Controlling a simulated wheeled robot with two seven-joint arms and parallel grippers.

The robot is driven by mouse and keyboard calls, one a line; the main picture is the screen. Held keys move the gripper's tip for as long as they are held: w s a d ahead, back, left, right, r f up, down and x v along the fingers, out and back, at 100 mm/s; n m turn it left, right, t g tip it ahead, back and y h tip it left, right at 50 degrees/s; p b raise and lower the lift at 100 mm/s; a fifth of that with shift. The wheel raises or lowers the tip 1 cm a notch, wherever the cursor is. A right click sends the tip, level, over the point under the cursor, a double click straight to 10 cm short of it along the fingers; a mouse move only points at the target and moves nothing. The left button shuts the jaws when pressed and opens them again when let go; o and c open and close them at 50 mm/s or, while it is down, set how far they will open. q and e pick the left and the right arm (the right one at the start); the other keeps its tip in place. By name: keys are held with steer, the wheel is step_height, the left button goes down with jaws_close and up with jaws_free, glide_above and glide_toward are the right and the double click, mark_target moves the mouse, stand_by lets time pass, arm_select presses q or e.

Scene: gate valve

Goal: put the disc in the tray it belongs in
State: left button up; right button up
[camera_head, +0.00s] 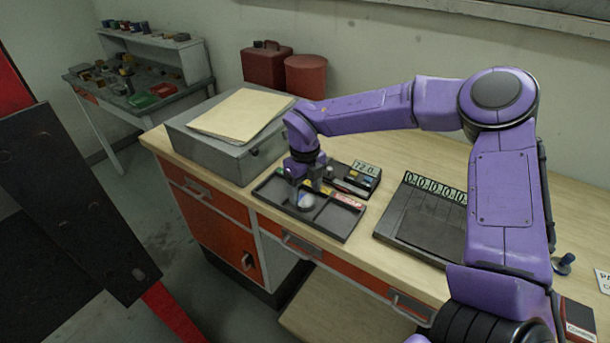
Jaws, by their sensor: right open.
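My right gripper (309,186) points down over the left part of a dark divided tray (330,225) on the workbench. It is open. A pale grey, round disc (305,201) is directly below the fingers, within a compartment of the tray. I cannot tell whether the fingers touch the disc. Coloured labels, one yellow and one red and white, show along the tray's back part, and the gripper partly hides that side. My left gripper is not in view.
Behind the tray lies a dark case with a numbered display (366,168). A grey box (215,140) with a folder (240,113) stands to the left.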

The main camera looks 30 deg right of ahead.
mark_target(305, 199)
step_height(305, 199, up, 10)
steer(key=b, duration=0.1)
steer(key=shift+f, duration=0.1)
stand_by(0.4)
